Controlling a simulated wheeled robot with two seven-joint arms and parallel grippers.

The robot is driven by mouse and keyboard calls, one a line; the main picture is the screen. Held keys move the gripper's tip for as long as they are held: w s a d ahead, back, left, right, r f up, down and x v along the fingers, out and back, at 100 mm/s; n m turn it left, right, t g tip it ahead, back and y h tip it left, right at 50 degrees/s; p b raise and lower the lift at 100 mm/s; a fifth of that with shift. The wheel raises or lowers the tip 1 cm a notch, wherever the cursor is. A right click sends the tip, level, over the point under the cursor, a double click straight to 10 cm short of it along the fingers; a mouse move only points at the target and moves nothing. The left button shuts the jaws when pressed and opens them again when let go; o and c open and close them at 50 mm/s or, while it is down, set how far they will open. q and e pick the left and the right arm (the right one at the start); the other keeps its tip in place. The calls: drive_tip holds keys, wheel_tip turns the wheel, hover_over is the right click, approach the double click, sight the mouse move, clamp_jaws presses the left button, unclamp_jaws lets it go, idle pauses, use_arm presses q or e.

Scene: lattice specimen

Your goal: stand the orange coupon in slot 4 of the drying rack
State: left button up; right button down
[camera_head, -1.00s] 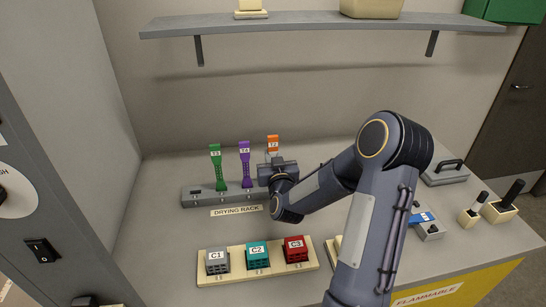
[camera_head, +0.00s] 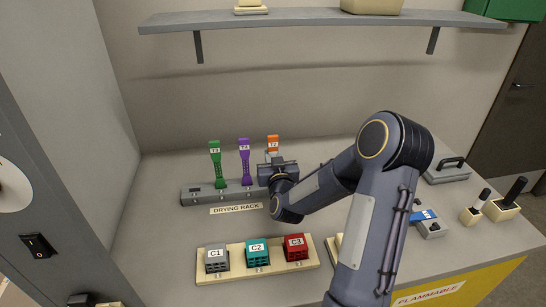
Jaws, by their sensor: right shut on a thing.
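The orange coupon (camera_head: 273,143), labelled T2, stands upright at the right end of the drying rack (camera_head: 205,193). My right gripper (camera_head: 272,158) is shut on its lower part. The coupon's foot and the rack's right end, where slot 4 would be, are hidden behind the gripper and wrist, so I cannot tell whether the coupon is seated. A green coupon (camera_head: 217,168), labelled T3, and a purple coupon (camera_head: 245,168) stand upright in the rack to the left. The slot at the rack's left end holds no coupon. My left gripper is out of view.
A board in front of the rack carries a grey block C1 (camera_head: 216,260), a teal block C2 (camera_head: 257,254) and a red block C3 (camera_head: 296,248). A shelf (camera_head: 320,22) overhangs at the back. Black-handled tools stand at the right.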

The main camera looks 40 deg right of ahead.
drive_tip(key=c, duration=1.3)
unclamp_jaws()
drive_tip(key=shift+o, duration=0.7)
drive_tip(key=o, duration=0.4)
drive_tip(key=shift+s, duration=0.1)
drive_tip(key=b+v, duration=0.2)
drive_tip(key=v, duration=0.3)
drive_tip(key=shift+r, duration=0.1)
